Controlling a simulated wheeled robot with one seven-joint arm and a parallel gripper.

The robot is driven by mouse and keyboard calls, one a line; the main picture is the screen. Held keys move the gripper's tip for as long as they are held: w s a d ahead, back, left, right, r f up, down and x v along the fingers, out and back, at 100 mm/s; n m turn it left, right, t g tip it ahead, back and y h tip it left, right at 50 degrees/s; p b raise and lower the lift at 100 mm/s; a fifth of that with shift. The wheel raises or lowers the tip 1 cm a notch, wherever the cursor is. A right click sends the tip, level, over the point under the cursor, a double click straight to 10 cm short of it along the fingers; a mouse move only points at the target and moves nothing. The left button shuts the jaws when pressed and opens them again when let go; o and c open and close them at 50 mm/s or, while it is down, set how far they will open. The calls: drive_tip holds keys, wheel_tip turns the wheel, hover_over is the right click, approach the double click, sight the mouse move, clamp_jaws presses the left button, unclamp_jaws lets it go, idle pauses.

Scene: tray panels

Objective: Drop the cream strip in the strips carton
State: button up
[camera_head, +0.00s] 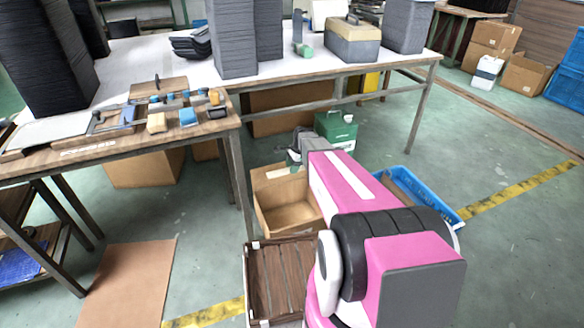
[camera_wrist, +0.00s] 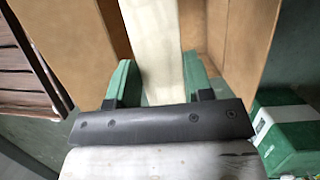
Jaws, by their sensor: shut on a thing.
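The cream strip (camera_wrist: 155,40) is a long pale bar in the wrist view, running up from my gripper to the top edge. My gripper (camera_wrist: 160,80) has its two green fingers shut on the strip, one on each side. An open cardboard carton (camera_head: 268,212) stands on the floor in the head view; no label on it is readable. Its brown walls show behind the strip in the wrist view (camera_wrist: 78,45). The strip's far end is cut off in the wrist view. My arm covers the carton's right side in the head view, and I cannot make out the strip there.
A slatted wooden crate (camera_head: 250,285) stands in front of the carton. A green and white container (camera_head: 340,130) is behind it, and a blue crate (camera_head: 425,190) is to the right. A workbench (camera_head: 120,142) with small parts is at the left. Open floor lies to the right.

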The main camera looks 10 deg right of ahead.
wheel_tip(320, 180, down, 24)
idle(1.7)
drive_tip(key=o, duration=1.1)
drive_tip(key=shift+o, duration=0.2)
drive_tip(key=shift+r, duration=0.1)
wheel_tip(320, 180, up, 9)
idle(1.1)
drive_tip(key=shift+s, duration=0.1)
